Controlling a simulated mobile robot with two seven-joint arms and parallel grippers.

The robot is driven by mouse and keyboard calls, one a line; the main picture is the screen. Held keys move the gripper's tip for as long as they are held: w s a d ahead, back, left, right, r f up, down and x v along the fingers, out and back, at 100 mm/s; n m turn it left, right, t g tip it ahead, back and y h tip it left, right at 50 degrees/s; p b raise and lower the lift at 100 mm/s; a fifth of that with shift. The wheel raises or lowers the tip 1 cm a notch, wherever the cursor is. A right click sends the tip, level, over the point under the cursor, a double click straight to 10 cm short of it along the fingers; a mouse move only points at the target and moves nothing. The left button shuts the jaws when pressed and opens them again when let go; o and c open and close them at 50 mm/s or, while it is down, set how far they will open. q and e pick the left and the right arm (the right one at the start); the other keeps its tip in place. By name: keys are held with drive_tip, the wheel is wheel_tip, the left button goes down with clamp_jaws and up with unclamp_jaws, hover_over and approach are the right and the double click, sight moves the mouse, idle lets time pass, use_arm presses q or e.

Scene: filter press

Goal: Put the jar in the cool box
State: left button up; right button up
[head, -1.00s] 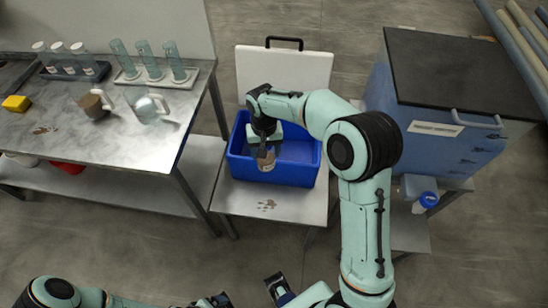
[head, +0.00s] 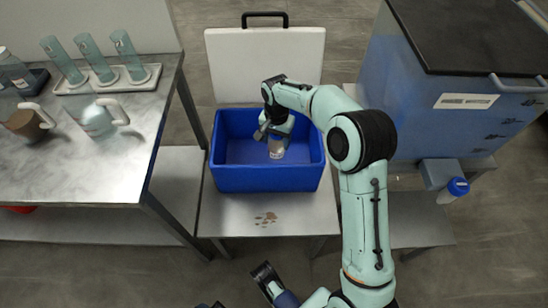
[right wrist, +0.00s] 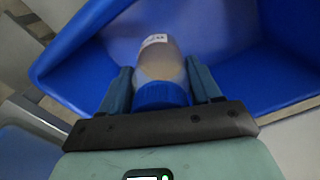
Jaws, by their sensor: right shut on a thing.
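The jar (head: 277,149) is clear with a pale label and a blue lid. In the right wrist view the jar (right wrist: 160,62) sits between the two fingers, its lid nearest the palm. My right gripper (head: 274,133) is shut on it. The cool box (head: 266,180) is an open blue tub on a low table, its white lid (head: 265,66) tipped back behind it. The jar is over or inside the box opening; whether it touches the floor is unclear.
A brown stain marks the low table's front.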

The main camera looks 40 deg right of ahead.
sight(276, 156)
wheel_tip(276, 156, down, 9)
drive_tip(key=shift+f+b, duration=0.2)
drive_tip(key=shift+b, duration=0.8)
drive_tip(key=shift+f, duration=0.15)
use_arm(q)
drive_tip(key=shift+t+y, duration=0.3)
drive_tip(key=shift+t, duration=0.2)
drive_tip(key=w, duration=0.1)
drive_tip(key=w+a+f, duration=0.2)
drive_tip(key=shift+w+f, duration=0.2)
drive_tip(key=shift+w, duration=0.2)
use_arm(e)
drive_tip(key=shift+f, duration=0.15)
drive_tip(key=o, duration=1.1)
use_arm(q)
drive_tip(key=shift+f, duration=0.1)
